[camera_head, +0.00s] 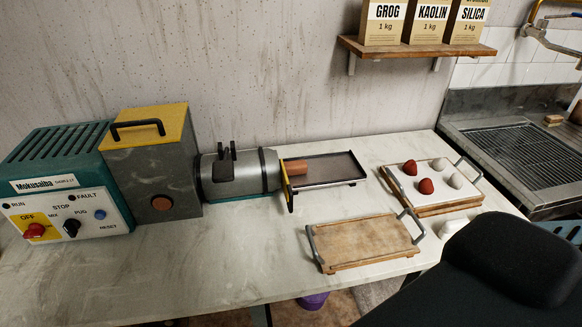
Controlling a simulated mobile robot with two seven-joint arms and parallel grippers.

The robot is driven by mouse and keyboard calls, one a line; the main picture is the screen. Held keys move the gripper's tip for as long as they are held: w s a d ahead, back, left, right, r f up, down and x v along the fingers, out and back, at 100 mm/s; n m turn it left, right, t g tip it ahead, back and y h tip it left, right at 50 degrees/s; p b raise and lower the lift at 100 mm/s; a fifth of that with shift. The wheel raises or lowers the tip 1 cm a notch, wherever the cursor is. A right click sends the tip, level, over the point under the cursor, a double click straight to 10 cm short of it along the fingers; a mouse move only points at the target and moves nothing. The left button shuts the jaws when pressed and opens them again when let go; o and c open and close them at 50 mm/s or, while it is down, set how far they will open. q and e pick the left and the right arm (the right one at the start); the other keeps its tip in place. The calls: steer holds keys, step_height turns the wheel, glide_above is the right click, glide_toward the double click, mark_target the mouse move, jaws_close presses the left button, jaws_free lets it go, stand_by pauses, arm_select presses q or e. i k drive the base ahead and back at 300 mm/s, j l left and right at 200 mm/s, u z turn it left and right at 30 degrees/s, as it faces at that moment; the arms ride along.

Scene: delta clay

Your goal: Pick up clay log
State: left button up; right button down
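The clay log (297,166) is a short reddish-brown cylinder. It sits at the mouth of the pug mill's grey barrel (240,173), over the left end of a dark shallow tray (340,168). A yellow-edged plate (287,186) stands upright at the barrel's mouth and hides part of the log's near side. I cannot tell whether the log is cut free from the clay inside. Neither gripper can be made out in the head view. A large black shape, apparently part of my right arm, fills the lower right corner.
A wooden board with grey handles (365,242) lies empty in front of the dark tray. A second tray (432,207) holds red and white lumps. The mill's control box (65,190) stands left. A shelf (415,52) with bags hangs above; a sink (520,145) is right.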

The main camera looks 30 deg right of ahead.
mark_target(297, 167)
steer(key=k+l, duration=0.2)
steer(key=l, duration=0.2)
steer(key=k+l, duration=0.25)
steer(key=l, duration=0.15)
steer(key=k+l, duration=0.2)
steer(key=l, duration=0.2)
steer(key=k+l, duration=0.2)
steer(key=l, duration=0.2)
steer(key=l+z, duration=0.15)
steer(key=z, duration=1.1)
steer(key=k+l, duration=0.05)
